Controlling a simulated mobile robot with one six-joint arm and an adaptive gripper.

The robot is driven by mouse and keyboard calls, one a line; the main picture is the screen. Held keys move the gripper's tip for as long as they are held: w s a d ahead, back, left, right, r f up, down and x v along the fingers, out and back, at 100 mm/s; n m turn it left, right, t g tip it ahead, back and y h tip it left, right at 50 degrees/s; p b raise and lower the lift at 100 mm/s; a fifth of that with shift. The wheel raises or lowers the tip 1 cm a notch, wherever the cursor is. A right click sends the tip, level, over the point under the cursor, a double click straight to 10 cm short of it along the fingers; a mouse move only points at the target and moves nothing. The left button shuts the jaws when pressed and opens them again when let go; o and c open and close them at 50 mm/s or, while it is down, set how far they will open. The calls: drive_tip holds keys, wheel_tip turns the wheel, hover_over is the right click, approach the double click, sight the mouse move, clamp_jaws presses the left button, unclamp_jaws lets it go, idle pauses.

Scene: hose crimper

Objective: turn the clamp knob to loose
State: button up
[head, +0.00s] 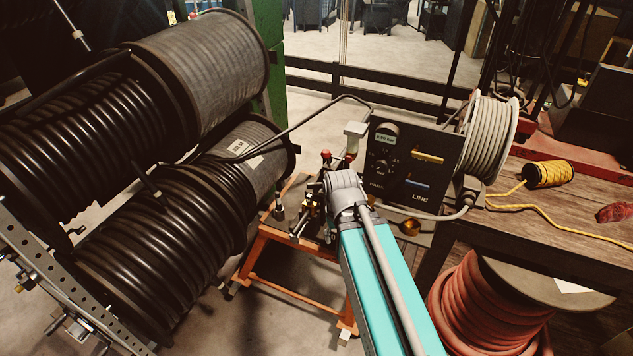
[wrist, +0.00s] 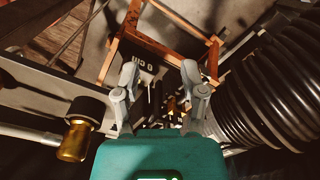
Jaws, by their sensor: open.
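My gripper (wrist: 160,74) is open and empty in the wrist view, with its two grey fingers apart. Beyond and between the fingers are a dark block with white lettering (wrist: 145,62) and small dark and brass parts (wrist: 170,103). I cannot tell which of these parts is the clamp knob or how it is set. In the head view, red-tipped parts (head: 326,155) and dark and brass fittings (head: 309,205) stand on the orange stand (head: 262,262), just left of my arm's end. My arm hides some of this area, and the fingers are not clear there.
A dark control panel (head: 408,165) with a dial, display and LINE lettering stands right of my arm. Large black hose reels (head: 165,205) crowd the left. A workbench (head: 560,205) with yellow rope (head: 548,174) and a red hose coil (head: 490,305) are at right.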

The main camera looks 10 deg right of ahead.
wheel_tip(320, 180, up, 7)
drive_tip(key=m+p, duration=0.7)
drive_tip(key=m, duration=1.2)
hover_over(315, 183)
drive_tip(key=shift+r, duration=0.1)
drive_tip(key=shift+f, duration=0.2)
wheel_tip(315, 183, down, 13)
drive_tip(key=b, duration=1.3)
drive_tip(key=shift+f, duration=0.2)
